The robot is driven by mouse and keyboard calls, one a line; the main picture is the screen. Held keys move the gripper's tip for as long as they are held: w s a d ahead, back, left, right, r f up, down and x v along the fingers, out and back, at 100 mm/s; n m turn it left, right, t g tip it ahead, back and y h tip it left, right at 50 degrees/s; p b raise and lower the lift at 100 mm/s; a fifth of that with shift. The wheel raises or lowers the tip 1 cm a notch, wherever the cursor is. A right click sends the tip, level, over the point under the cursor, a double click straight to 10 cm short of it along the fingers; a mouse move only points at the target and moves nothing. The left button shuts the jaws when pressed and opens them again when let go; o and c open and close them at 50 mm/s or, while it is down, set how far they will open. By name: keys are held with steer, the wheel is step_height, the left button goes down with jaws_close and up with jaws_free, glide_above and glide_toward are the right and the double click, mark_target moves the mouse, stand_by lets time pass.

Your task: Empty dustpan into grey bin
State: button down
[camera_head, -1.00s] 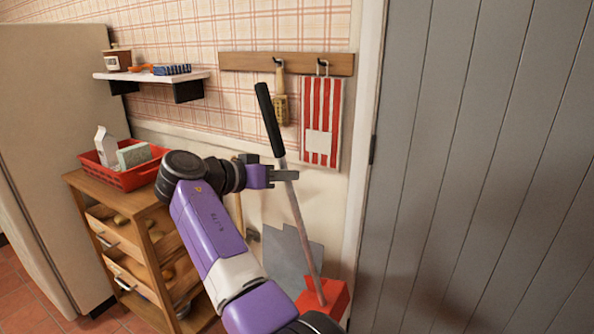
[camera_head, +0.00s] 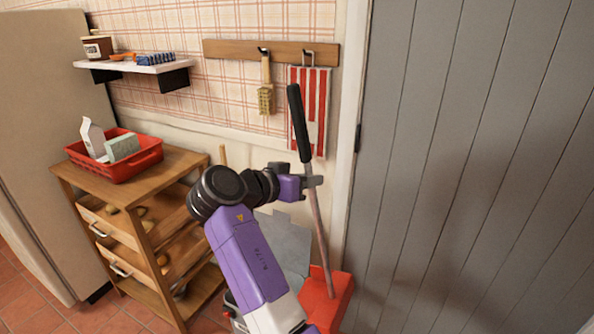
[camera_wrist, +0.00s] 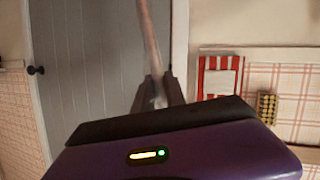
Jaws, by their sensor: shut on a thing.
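The dustpan (camera_head: 327,298) is a red pan on a long thin shaft with a black grip (camera_head: 298,122). It hangs upright with a slight tilt, in front of the wall beside the grey door. My gripper (camera_head: 316,181) is shut on the shaft below the black grip. In the wrist view the fingers (camera_wrist: 158,92) close around the shaft, which runs up out of the picture. The inside of the pan is too small to tell, and my arm hides part of the area beside it. I cannot make out a grey bin for certain.
A wooden cart (camera_head: 187,166) with drawers carries a red basket (camera_head: 151,158) at left. A grey sheet-like thing (camera_head: 285,243) is behind the shaft. A rail (camera_head: 225,50) holds a brush (camera_head: 266,97) and a striped towel (camera_head: 320,80). The grey door (camera_head: 460,170) fills the right.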

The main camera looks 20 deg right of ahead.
steer(key=s+d+f+m+y+p, duration=0.1)
steer(key=s+d+p, duration=0.2)
steer(key=s+d, duration=1.1)
steer(key=shift+s+f+m+t, duration=0.2)
steer(key=shift+s+m+t, duration=0.1)
steer(key=shift+s, duration=1.8)
